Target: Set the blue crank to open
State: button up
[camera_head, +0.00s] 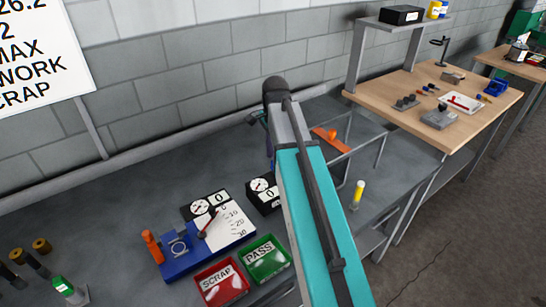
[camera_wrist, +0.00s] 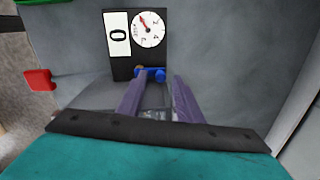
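The blue crank (camera_wrist: 157,74) sits at the lower edge of a black panel (camera_wrist: 122,62) in the wrist view. A small brownish part shows at its left end. The panel carries a white plate marked 0 (camera_wrist: 117,34) and a round dial (camera_wrist: 148,29) with a red needle. My gripper (camera_wrist: 157,82) is open, its two purple fingers apart and pointing at the crank. The crank shows between and just beyond the fingertips; whether they touch it I cannot tell. In the head view my teal arm covers this area, and I cannot make out the crank.
A red block (camera_wrist: 39,80) stands left in the wrist view. In the head view, a blue fixture (camera_head: 190,262) with a scale, red SCRAP tray (camera_head: 221,283) and green PASS tray (camera_head: 264,260) lie left of my arm.

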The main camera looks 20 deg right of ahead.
jog(key=shift+f, duration=0.85)
